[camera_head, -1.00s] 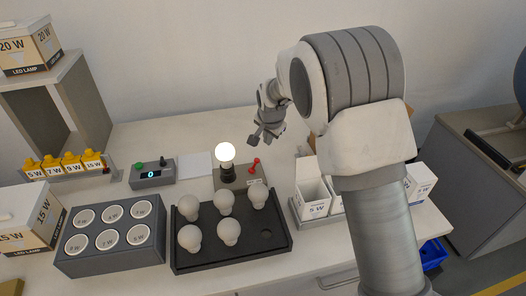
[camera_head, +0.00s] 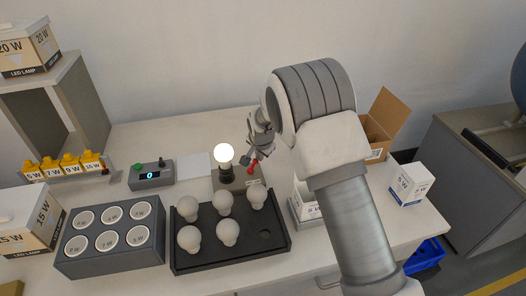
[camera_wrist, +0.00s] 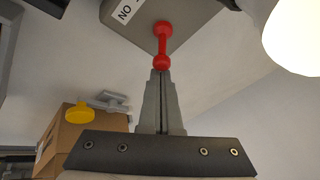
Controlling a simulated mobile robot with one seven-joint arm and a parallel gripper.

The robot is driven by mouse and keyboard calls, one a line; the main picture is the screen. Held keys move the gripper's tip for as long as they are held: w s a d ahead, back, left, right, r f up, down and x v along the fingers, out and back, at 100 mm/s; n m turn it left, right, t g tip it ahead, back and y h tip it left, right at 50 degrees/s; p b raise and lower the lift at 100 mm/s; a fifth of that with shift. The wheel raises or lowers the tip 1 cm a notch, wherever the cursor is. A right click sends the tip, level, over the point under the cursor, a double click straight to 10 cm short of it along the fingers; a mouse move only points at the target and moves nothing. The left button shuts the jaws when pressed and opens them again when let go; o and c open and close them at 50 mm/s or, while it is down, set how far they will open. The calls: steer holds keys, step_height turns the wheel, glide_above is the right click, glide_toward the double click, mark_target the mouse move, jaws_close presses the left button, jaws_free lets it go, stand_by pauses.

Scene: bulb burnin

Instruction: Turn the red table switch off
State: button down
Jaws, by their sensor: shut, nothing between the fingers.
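The red switch (camera_head: 253,167) is a small lever with round ends on a grey base (camera_head: 225,183), beside a lit bulb (camera_head: 225,156). In the wrist view the red switch (camera_wrist: 162,45) shows as a dumbbell-shaped lever, with a white label reading "NO" at its left. My gripper (camera_head: 249,160) is at the switch in the head view. In the wrist view my gripper (camera_wrist: 161,75) has its fingers together, with the tips at the near red knob. I cannot tell whether they touch it. The lit bulb (camera_wrist: 294,35) is at the upper right there.
A black tray (camera_head: 268,252) with several unlit bulbs stands in front of the switch. A grey control box (camera_head: 151,175) is at its left. An open cardboard box (camera_head: 385,122) and white cartons (camera_head: 409,184) are at the right. The table behind the switch is clear.

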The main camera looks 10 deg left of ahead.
mark_target(251, 168)
steer(key=shift+s+a+r+b, duration=0.2)
steer(key=shift+s+a+b, duration=0.1)
steer(key=shift+a+b, duration=0.2)
stand_by(0.7)
steer(key=shift+s+a+r+b, duration=0.15)
steer(key=shift+s+a+b, duration=0.3)
steer(key=shift+a+b, duration=0.45)
steer(key=shift+r, duration=0.1)
steer(key=shift+d, duration=0.1)
steer(key=shift+w+d+f+b, duration=0.3)
steer(key=shift+d+f+b, duration=0.1)
steer(key=shift+d, duration=0.2)
steer(key=p+v, duration=0.1)
steer(key=v, duration=1.6)
steer(key=shift+r, duration=0.2)
